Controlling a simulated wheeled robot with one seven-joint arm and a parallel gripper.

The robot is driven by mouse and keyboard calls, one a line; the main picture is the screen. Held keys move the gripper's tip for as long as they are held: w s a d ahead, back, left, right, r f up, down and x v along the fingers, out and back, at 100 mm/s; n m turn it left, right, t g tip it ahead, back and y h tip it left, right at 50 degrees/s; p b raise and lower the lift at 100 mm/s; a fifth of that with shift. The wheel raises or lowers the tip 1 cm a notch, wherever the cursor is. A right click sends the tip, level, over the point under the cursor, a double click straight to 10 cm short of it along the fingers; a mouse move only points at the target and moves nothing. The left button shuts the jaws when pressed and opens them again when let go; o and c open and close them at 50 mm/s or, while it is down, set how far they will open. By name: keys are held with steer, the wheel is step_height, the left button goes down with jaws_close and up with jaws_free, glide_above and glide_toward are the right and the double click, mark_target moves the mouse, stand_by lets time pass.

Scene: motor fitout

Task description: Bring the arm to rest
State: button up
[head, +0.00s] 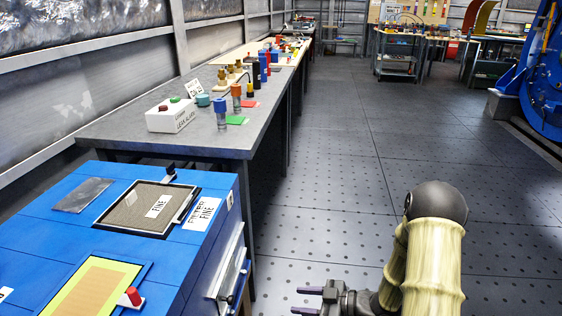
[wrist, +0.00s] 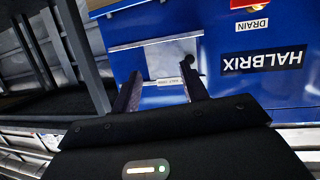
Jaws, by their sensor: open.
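My gripper (head: 312,300) shows at the bottom of the head view, over the floor to the right of the blue cabinet (head: 60,225). Its two fingers are apart, and nothing shows held between them. My arm is folded at the lower right of the head view. In the wrist view my gripper (wrist: 165,90) points at the blue cabinet's side, which bears a HALBRIX label (wrist: 264,58) and a DRAIN label (wrist: 254,26). A small white label (wrist: 170,82) shows between the fingers. I cannot tell how far the fingertips are from the cabinet.
A long grey bench (head: 150,130) along the left wall carries a white box with buttons (head: 172,115) and several coloured parts. A metal flap (head: 226,265) sticks out from the cabinet's side. Blue machinery (head: 545,80) stands at right. The middle floor (head: 335,150) is clear.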

steer(key=w+d+r+m+t+h, duration=0.25)
steer(key=d+r+m+h, duration=0.4)
steer(key=d+h, duration=0.35)
steer(key=s+a+r+m+g+h, duration=0.1)
steer(key=s+r+m+g+h, duration=0.2)
steer(key=s, duration=0.4)
steer(key=s+r+m+g+h, duration=0.1)
steer(key=s+r+m+g, duration=0.1)
steer(key=s+r+m, duration=0.35)
step_height(320, 180, up, 35)
steer(key=s+p, duration=0.1)
steer(key=p, duration=3.6)
steer(key=shift+a, duration=0.15)
steer(key=shift+f+t, duration=0.1)
steer(key=shift+t, duration=0.15)
